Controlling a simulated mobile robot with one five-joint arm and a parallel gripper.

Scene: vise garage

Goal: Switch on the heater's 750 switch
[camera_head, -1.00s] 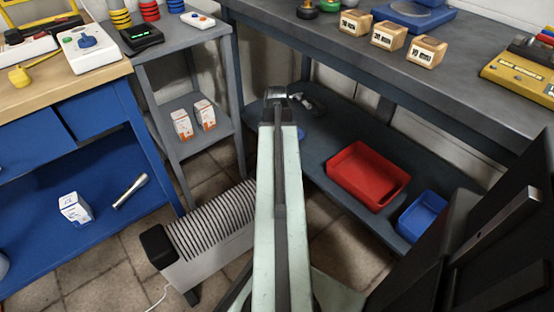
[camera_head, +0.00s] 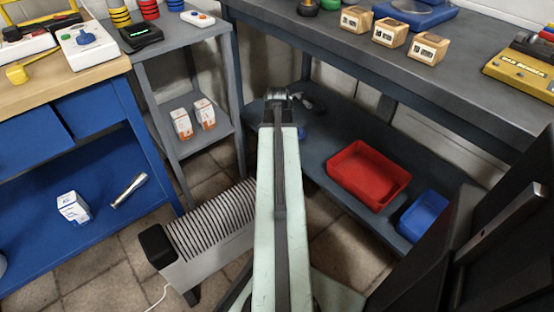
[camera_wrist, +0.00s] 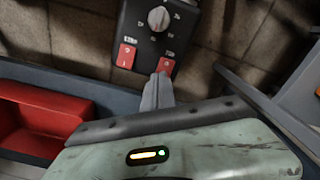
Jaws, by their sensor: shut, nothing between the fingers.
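The heater (camera_head: 212,234) stands on the floor in the head view, with a white finned body and a black end cap at its left. My arm covers its right end. In the wrist view, the heater's black control panel (camera_wrist: 150,35) shows a round grey knob (camera_wrist: 158,18) and two red switches. The left red switch (camera_wrist: 126,56) and the right red switch (camera_wrist: 166,66) have small labels, too blurred to read surely. My gripper (camera_wrist: 161,78) is shut and empty, its tips at the lower edge of the right switch. I cannot tell whether they touch it.
A red bin (camera_head: 368,175) and a blue bin (camera_head: 424,216) sit on the low shelf at right. A grey side table (camera_head: 200,150) and a blue workbench (camera_head: 75,240) stand at left. Tiled floor shows around the heater.

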